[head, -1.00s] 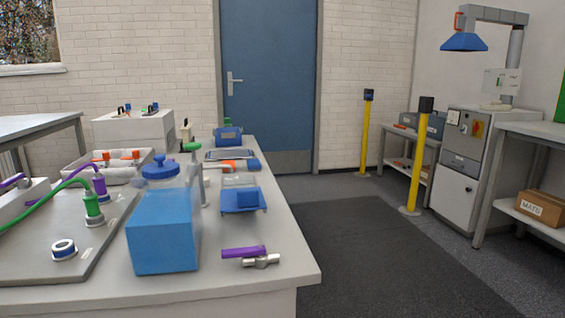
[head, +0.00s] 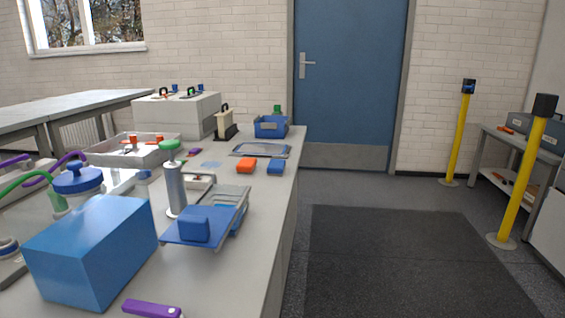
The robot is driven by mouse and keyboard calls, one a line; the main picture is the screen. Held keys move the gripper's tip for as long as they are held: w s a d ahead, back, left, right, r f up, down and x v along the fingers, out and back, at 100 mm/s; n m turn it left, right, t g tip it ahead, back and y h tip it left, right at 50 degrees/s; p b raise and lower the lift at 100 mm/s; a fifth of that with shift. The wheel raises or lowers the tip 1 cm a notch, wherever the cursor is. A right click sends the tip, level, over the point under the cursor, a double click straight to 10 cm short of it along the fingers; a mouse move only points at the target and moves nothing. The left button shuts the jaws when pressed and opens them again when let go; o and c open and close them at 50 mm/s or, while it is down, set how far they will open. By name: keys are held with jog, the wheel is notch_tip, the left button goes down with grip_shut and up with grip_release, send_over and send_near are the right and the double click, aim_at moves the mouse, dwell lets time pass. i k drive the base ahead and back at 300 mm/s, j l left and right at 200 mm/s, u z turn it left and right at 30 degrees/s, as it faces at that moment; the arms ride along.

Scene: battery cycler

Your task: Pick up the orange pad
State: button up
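The orange pad (head: 246,165) is a small block with rounded edges. It lies flat on the light grey bench top, near the bench's right edge. A similar blue pad (head: 276,167) lies just to its right, with a narrow gap between them. Nothing covers the orange pad in the head view. My gripper is not in view.
A grey tray (head: 260,150) lies behind the pads, with a blue bin (head: 270,127) beyond. In front stand a green-topped cylinder (head: 175,190), a tilted blue plate (head: 200,236) and a large blue box (head: 90,250). A dark floor mat (head: 400,250) lies clear right of the bench.

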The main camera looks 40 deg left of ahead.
aim_at(246, 165)
jog(key=i+u, duration=0.4)
jog(key=i, duration=0.15)
jog(key=i+l+u, duration=0.35)
jog(key=i, duration=0.15)
jog(key=j, duration=0.1)
